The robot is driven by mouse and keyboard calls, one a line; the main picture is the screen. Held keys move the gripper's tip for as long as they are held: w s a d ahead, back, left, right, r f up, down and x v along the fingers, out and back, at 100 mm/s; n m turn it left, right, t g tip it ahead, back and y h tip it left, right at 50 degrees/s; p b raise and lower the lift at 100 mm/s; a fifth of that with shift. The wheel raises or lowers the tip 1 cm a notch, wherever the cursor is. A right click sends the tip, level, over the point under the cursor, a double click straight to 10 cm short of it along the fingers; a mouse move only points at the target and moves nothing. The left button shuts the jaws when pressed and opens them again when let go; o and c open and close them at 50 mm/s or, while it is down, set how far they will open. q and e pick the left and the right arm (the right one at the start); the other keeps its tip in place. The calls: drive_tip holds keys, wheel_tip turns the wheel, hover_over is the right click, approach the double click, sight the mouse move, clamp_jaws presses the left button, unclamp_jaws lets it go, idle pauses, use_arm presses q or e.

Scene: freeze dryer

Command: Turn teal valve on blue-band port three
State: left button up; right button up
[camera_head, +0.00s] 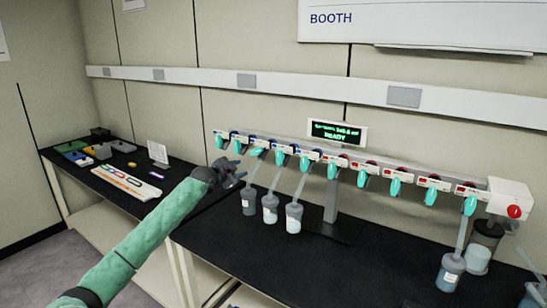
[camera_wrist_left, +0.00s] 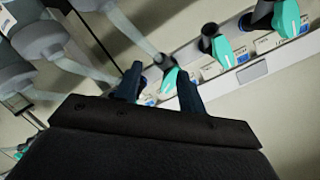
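A white manifold bar carries a row of teal valves, with blue bands at its left ports and red ones at its right. My left gripper (camera_head: 238,172) is at the left part of the row, just in front of the blue-band ports. The third teal valve from the left (camera_head: 257,152) is beside my fingers and looks tilted compared with the hanging ones. In the left wrist view, a teal valve (camera_wrist_left: 170,80) shows between my two open fingers (camera_wrist_left: 160,85); contact cannot be told. Port numbers are too small to read. My right gripper is out of view.
Three flasks, one of them in the middle (camera_head: 270,209), hang below the left ports, close to my gripper. More vessels (camera_head: 450,270) are at the right end, near a red knob (camera_head: 514,211). The black bench (camera_head: 330,265) is mostly clear in front. A side table holds racks (camera_head: 127,181).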

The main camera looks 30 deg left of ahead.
sight(254, 153)
use_arm(q)
drive_tip(key=w+r+m+p, duration=0.1)
drive_tip(key=w, duration=0.1)
drive_tip(key=w+r+m+t+p, duration=0.1)
drive_tip(key=w, duration=0.2)
drive_tip(key=w+d+r+m+t+p, duration=0.1)
drive_tip(key=w+r, duration=0.1)
drive_tip(key=shift+w+h, duration=0.15)
drive_tip(key=shift+h, duration=0.25)
drive_tip(key=shift+w+d+f+p, duration=0.1)
drive_tip(key=shift+w+f+p, duration=0.1)
drive_tip(key=shift+w+p, duration=0.3)
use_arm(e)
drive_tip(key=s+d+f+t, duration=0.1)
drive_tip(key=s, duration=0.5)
use_arm(q)
drive_tip(key=shift+c, duration=0.2)
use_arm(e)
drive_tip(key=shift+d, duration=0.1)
use_arm(q)
clamp_jaws()
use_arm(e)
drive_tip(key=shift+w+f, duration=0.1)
